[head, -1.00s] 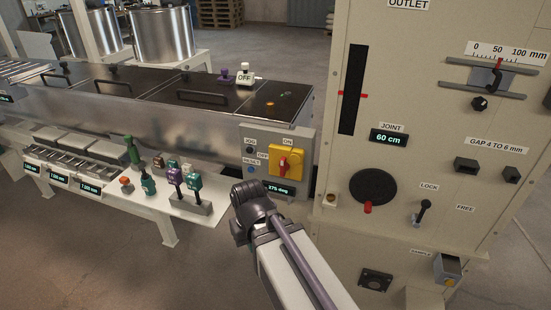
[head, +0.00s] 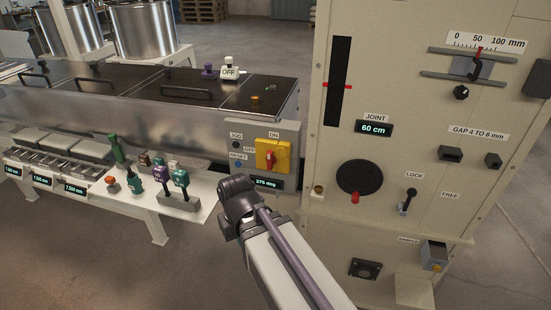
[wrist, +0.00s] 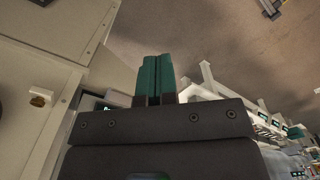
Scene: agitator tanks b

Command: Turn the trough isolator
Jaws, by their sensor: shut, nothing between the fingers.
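The trough isolator is a red rotary handle (head: 271,159) on a yellow plate, on a grey box (head: 288,133) at the trough's right end. ON is printed above the plate and OFF at its left. A small display below the plate reads about 275 deg. My arm's dark wrist (head: 240,200) is in front of and below the box. My gripper's fingers are hidden in the head view. In the wrist view my gripper (wrist: 154,60) shows two teal fingers pressed together, with nothing between them. I cannot make out the isolator handle there.
A tall cream cabinet (head: 410,125) stands close on the right, with a black wheel (head: 359,177) and a lever (head: 408,200) on its face. A white shelf (head: 190,215) with several coloured handles lies left of my wrist. Open floor shows in front.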

